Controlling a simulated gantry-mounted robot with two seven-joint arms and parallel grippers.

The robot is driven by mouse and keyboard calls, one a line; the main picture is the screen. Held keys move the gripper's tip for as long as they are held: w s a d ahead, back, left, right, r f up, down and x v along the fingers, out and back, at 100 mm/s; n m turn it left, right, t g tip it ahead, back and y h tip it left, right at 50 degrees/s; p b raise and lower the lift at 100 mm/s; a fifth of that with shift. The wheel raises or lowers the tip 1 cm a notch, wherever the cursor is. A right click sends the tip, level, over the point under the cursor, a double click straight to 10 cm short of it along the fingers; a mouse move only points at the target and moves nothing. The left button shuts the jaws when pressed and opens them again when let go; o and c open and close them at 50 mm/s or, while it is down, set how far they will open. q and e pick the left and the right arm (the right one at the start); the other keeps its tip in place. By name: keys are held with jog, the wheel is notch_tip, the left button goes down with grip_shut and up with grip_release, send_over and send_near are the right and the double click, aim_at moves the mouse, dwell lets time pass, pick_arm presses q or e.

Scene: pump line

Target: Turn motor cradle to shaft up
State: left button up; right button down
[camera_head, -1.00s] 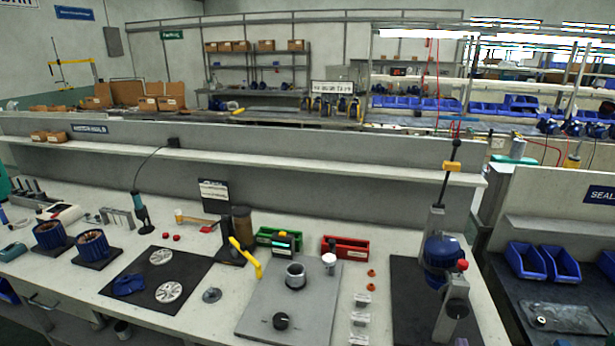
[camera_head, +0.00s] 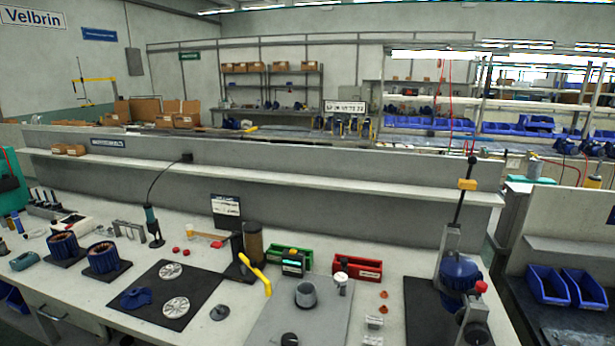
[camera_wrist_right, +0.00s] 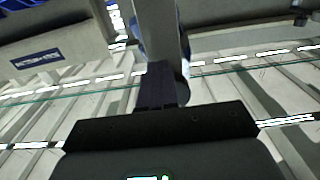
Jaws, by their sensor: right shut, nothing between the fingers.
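The motor cradle (camera_head: 450,242) stands at the right end of the bench in the head view, a grey frame with a blue motor (camera_head: 458,272) held in it. I cannot make out the motor's shaft. My right gripper (camera_wrist_right: 160,85) shows in the wrist view with its dark fingers together and empty. A grey upright with a blue edge behind it lies just beyond the fingertips; I cannot tell whether they touch. My left gripper is in neither view.
A dark mat (camera_head: 420,310) lies under the cradle. Left of it are a red bin (camera_head: 358,268), a green bin (camera_head: 290,261), a grey plate (camera_head: 270,325) with a cup, and small parts. Blue bins (camera_head: 548,285) stand on the station to the right. A shelf (camera_head: 300,180) runs behind.

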jog(key=shift+r, duration=0.2)
jog(key=shift+a+r+p, duration=0.1)
jog(key=shift+r+p, duration=0.05)
jog(key=shift+p, duration=0.25)
dwell(0.3)
